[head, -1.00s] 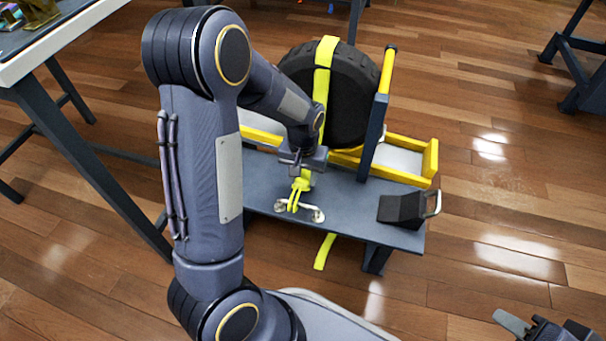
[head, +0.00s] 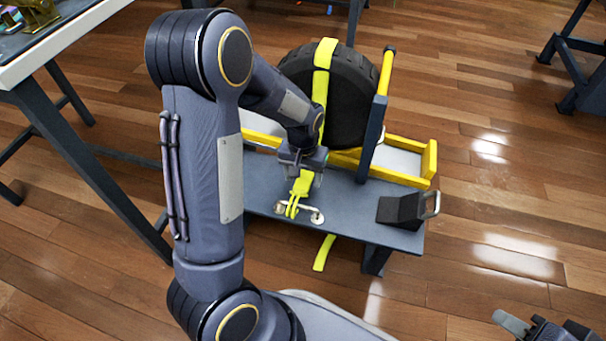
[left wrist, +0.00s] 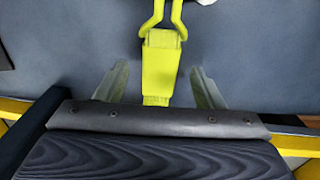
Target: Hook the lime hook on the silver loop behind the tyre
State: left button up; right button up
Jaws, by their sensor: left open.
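The lime hook (head: 301,190), a two-pronged hook on the end of the lime strap (head: 320,90), lies at the silver loop (head: 316,217) on the grey bench in front of the tyre (head: 352,98). Its prongs overlap the loop; I cannot tell whether they are caught on it. In the left wrist view the hook (left wrist: 161,62) points up the picture, with its prongs cut off at the top edge. My left gripper (head: 302,172) is open, its fingers apart on both sides of the hook's flat base. My right gripper (head: 530,325) is partly visible at bottom right, away from the bench.
The grey bench (head: 350,205) has a yellow frame (head: 405,178) and a yellow-topped post (head: 376,125) beside the tyre. A dark block with a metal loop (head: 403,208) sits at its right end. A lime strap tail (head: 324,253) hangs at the front. A white-edged table stands left.

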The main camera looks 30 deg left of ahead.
pick_arm(q)
jog(key=shift+r, duration=0.1)
notch_tip(320, 180, up, 8)
jog(key=p, duration=0.3)
jog(key=shift+p, duration=0.4)
jog(key=s+d+r+m+t+h, duration=0.1)
jog(key=s+d+r+t+h, duration=0.15)
jog(key=s+r, duration=0.55)
jog(key=s+d+r+t+h, duration=0.1)
jog(key=s+d+r+t, duration=0.3)
jog(key=s, duration=0.8)
notch_tip(320, 180, up, 34)
jog(key=p, duration=3.3)
jog(key=shift+w+a+g, duration=0.15)
jog(key=shift+a+g, duration=0.1)
jog(key=shift+g, duration=0.2)
jog(key=shift+f, duration=0.1)
